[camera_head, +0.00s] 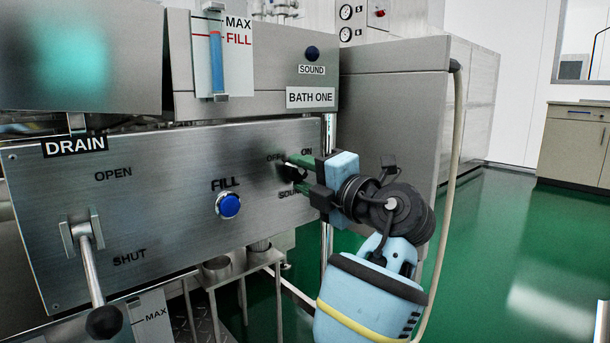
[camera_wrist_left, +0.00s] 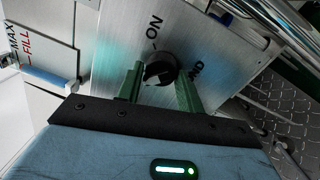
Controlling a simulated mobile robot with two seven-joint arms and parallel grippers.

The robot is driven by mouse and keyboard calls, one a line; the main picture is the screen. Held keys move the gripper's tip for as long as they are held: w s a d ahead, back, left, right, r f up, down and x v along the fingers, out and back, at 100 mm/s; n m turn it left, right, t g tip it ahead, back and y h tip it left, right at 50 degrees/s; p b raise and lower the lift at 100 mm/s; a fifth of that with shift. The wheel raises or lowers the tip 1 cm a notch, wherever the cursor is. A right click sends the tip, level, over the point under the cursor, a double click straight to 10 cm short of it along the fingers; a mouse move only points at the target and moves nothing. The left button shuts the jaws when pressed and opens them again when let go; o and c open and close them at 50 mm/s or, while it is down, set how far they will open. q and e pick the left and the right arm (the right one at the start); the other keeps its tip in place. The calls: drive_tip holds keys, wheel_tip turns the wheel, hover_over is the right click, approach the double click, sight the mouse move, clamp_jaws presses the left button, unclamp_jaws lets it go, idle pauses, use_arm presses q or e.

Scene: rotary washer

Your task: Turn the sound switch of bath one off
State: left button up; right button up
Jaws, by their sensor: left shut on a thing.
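The sound switch (camera_head: 290,173) is a black rotary knob on the steel control panel of bath one, with OFF and ON printed above it and SOUND below. My left gripper (camera_head: 297,173) has its green fingers on either side of this knob and is shut on it. In the left wrist view the gripper (camera_wrist_left: 160,84) holds the round black knob (camera_wrist_left: 160,69) between its fingertips. ON and part of SOUND show near the knob there; the OFF label does not. I cannot tell clearly which label the knob points to. My right gripper is not in view.
A blue FILL button (camera_head: 228,205) sits left of the switch. A DRAIN lever (camera_head: 91,270) sticks out at lower left. A BATH ONE label (camera_head: 310,97) and a dark SOUND light (camera_head: 312,52) are above. Green floor (camera_head: 520,235) lies open at right.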

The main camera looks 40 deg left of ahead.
use_arm(q)
drive_tip(key=shift+a+f, duration=0.1)
drive_tip(key=shift+f, duration=0.05)
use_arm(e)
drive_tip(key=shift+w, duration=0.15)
use_arm(q)
drive_tip(key=o, duration=0.9)
drive_tip(key=shift+o, duration=0.2)
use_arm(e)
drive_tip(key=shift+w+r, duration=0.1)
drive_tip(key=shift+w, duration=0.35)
use_arm(q)
drive_tip(key=shift+d, duration=0.4)
drive_tip(key=d+p, duration=0.2)
drive_tip(key=d, duration=0.5)
drive_tip(key=shift+s+f, duration=0.2)
drive_tip(key=shift+s, duration=0.05)
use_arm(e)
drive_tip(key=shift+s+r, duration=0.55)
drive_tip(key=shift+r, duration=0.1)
